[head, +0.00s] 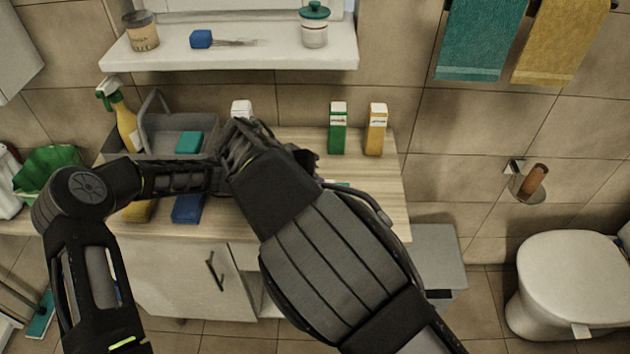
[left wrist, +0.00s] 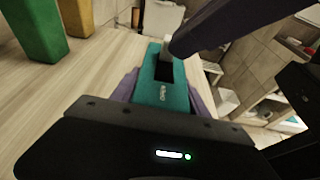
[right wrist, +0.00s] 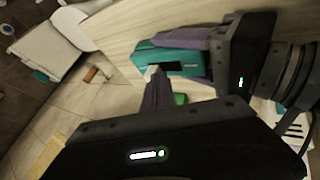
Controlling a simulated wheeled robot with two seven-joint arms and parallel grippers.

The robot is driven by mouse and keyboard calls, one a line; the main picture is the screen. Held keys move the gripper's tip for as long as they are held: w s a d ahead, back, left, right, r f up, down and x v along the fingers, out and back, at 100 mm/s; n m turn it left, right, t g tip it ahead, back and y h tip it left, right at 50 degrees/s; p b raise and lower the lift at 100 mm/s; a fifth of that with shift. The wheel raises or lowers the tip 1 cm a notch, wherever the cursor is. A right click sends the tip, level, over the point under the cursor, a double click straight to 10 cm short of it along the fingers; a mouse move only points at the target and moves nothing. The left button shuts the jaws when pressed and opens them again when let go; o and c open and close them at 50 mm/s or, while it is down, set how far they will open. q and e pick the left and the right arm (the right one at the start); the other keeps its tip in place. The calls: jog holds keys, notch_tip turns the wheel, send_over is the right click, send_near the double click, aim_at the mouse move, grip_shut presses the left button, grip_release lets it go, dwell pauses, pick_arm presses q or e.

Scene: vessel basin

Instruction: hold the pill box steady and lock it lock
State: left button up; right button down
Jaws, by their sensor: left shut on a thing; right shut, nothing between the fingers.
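The pill box (left wrist: 176,97) is a teal box with a dark recess in its top, lying on the wooden counter. A small white piece (left wrist: 166,50) stands at the far end of the recess. My left gripper (left wrist: 160,88) is shut on the box, one purple finger along each side. In the right wrist view the box (right wrist: 172,58) lies just beyond my right gripper (right wrist: 156,88), which is shut and empty. Its fingertips are close to the white piece (right wrist: 152,70); I cannot tell if they touch. In the head view my arms hide most of the box.
A green carton (head: 338,130) and a yellow carton (head: 376,130) stand at the back of the counter (head: 385,195). A grey caddy (head: 155,150) and a spray bottle (head: 124,120) stand at the left. A white shelf (head: 270,55) hangs above. The counter's right end is clear.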

jog(key=v, duration=0.9)
jog(key=shift+w+a+f, duration=0.1)
jog(key=shift+f, duration=0.05)
pick_arm(q)
jog(key=o, duration=1.1)
jog(key=shift+c, duration=0.2)
jog(key=v, duration=1.2)
jog(key=shift+s, duration=0.1)
